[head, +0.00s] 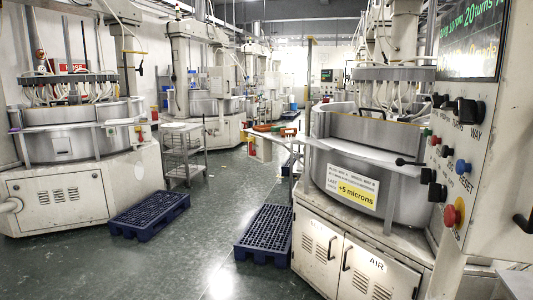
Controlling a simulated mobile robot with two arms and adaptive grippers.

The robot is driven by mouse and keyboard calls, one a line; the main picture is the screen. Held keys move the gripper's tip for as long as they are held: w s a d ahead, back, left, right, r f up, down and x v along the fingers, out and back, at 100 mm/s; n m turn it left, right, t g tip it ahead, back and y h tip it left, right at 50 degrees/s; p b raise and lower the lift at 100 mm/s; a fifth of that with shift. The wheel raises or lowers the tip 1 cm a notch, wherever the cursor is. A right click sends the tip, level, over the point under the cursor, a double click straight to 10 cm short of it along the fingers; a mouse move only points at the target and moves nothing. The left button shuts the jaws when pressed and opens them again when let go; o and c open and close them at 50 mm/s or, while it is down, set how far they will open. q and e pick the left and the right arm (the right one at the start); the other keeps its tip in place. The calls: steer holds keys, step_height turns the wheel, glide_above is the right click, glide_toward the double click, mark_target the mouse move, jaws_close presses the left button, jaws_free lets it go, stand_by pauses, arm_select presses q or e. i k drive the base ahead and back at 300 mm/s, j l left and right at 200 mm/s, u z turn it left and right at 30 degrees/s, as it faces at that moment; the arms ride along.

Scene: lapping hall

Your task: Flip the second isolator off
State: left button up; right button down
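A grey control panel (487,160) fills the right side of the head view, seen at a steep angle. It carries a large black rotary switch (469,111) near a label ending in "WAY", with smaller black knobs (440,101) to its left. Lower black switches (436,192) sit left of a blue button (462,166). A red mushroom button (452,215) is below, near "RESET". No label reading isolator is legible, so I cannot tell which switch is the second isolator or its position. Neither of my grippers is in view.
A lapping machine (365,205) with cabinet doors stands left of the panel. Blue pallets (150,214) and (264,233) lie on the green floor. A metal trolley (184,154) stands further back. The floor between the pallets is clear.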

mark_target(252, 152)
steer(key=u, duration=0.3)
steer(key=i+l+u, duration=0.2)
steer(key=i, duration=0.55)
steer(key=i+l+u, duration=0.2)
steer(key=i, duration=0.55)
steer(key=i+l+u, duration=0.2)
steer(key=i, duration=0.55)
steer(key=i+l+u, duration=0.2)
steer(key=i+l, duration=0.35)
steer(key=i, duration=0.15)
steer(key=i+l+u, duration=0.2)
steer(key=i+l, duration=0.4)
